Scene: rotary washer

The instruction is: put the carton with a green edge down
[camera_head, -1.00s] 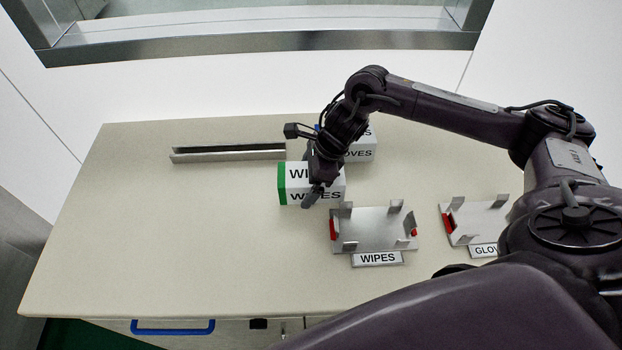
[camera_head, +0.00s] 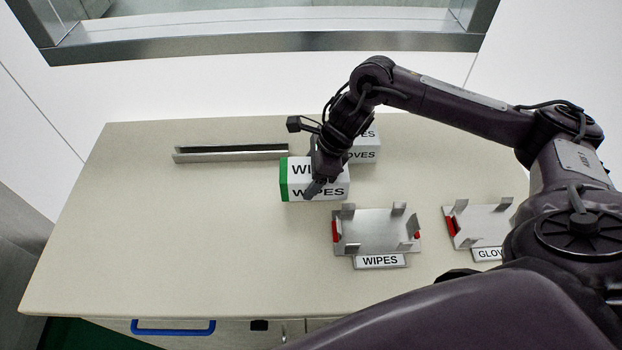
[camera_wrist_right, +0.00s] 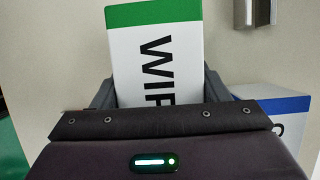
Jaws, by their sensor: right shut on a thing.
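The carton with a green edge (camera_head: 300,191) is white, marked WIPES, with its green end at the left in the head view. My right gripper (camera_head: 316,176) is shut on it, with fingers on its near and far sides. In the right wrist view the carton (camera_wrist_right: 155,55) stands between the fingers, green end at the top. I cannot tell for sure whether its underside touches the table. A metal holder labelled WIPES (camera_head: 375,232) sits just in front of it, to the right, and is empty. My left gripper does not show.
A GLOVES carton (camera_head: 366,150) stands behind the arm, partly hidden; its blue edge shows in the wrist view (camera_wrist_right: 285,104). A GLOVES holder (camera_head: 480,224) is at the right. A metal rail (camera_head: 230,154) lies at the back left. The table's left part (camera_head: 160,230) is clear.

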